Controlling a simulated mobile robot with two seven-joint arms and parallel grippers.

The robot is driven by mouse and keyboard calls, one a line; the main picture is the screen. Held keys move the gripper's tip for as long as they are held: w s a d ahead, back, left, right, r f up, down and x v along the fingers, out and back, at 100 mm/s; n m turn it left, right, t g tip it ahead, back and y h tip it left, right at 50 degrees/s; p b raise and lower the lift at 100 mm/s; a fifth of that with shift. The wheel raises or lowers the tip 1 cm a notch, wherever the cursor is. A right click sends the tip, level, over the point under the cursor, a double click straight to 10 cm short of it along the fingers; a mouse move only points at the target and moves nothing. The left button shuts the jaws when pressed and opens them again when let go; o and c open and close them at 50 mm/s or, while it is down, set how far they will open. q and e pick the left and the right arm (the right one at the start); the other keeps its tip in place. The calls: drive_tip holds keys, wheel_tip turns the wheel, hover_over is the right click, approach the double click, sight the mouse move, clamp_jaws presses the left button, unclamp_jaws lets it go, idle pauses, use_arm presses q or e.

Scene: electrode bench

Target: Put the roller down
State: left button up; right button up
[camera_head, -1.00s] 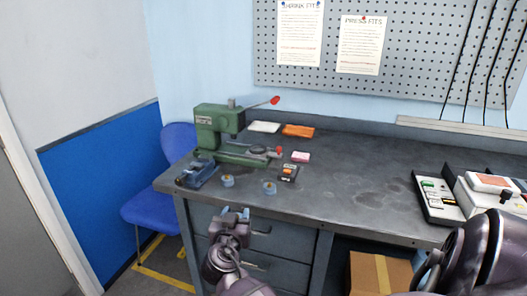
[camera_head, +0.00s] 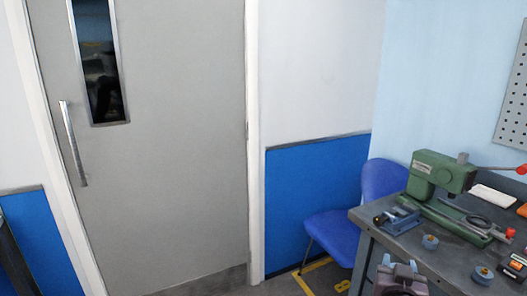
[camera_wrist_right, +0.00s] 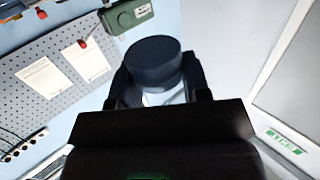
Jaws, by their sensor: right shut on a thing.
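My right gripper (camera_head: 402,272) is at the bottom of the head view, in front of the bench's left end. In the right wrist view its fingers (camera_wrist_right: 160,88) are shut around a dark cylinder with a paler part below, apparently the roller (camera_wrist_right: 153,58). The gripper hides its lower part. The grey bench top (camera_head: 420,262) shows at lower right. My left gripper is not in view.
A green press (camera_head: 437,178) and a small blue fixture (camera_head: 397,219) stand at the bench's left end. Two round blue-grey pieces (camera_head: 430,242) (camera_head: 482,273) sit in front. A blue chair (camera_head: 338,234) is left of the bench, with a grey door (camera_head: 170,150) beyond.

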drive_tip(key=shift+s+a+f+n+t+y, duration=0.9)
drive_tip(key=shift+s+a+n+y, duration=1.6)
drive_tip(key=shift+s+a+y, duration=1.75)
drive_tip(key=w+d+r+m+h, duration=0.3)
drive_tip(key=w+d+h, duration=0.2)
drive_tip(key=w+h, duration=0.15)
drive_tip(key=d+f+m+g+h, duration=0.6)
drive_tip(key=d+m+g+h, duration=0.1)
drive_tip(key=d, duration=0.5)
drive_tip(key=shift+m+h, duration=0.4)
drive_tip(key=shift+h, duration=0.4)
